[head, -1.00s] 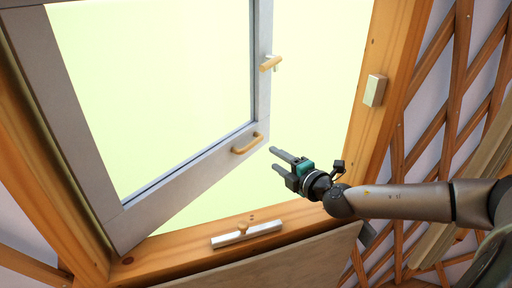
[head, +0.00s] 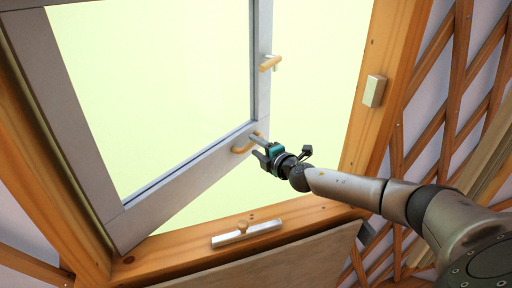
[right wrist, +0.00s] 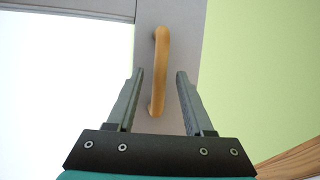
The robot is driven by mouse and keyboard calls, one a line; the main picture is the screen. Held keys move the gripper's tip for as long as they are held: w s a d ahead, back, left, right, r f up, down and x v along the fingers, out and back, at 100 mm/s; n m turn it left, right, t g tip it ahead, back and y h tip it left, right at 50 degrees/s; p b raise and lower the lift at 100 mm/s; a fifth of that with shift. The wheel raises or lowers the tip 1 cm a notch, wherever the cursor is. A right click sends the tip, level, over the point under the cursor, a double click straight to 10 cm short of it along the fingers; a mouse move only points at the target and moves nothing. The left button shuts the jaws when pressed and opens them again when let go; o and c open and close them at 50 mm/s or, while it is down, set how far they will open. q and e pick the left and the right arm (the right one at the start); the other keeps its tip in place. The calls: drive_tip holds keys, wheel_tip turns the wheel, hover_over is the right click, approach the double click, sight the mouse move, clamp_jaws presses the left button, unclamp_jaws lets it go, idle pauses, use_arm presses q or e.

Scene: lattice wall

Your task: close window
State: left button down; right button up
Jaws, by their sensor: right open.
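The window sash (head: 185,176) is a grey frame with a glass pane, swung open from the wooden window frame (head: 385,40). A wooden pull handle (head: 240,150) is on its lower rail near the free corner. A second wooden lever handle (head: 270,63) is higher on the free side. My right gripper (head: 253,147) is open at the pull handle. In the right wrist view the handle (right wrist: 160,60) stands between the two open fingers (right wrist: 158,75), its near end at fingertip level; I cannot tell whether they touch. My left gripper is not in view.
A metal latch bar (head: 246,234) with a wooden knob is on the bottom sill. A pale catch block (head: 375,90) is on the right jamb. A wooden board (head: 280,262) lies below the sill, and lattice wall (head: 440,110) is at right.

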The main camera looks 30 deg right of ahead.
drive_tip(key=shift+w, duration=0.25)
drive_tip(key=shift+c, duration=0.2)
clamp_jaws()
idle(1.1)
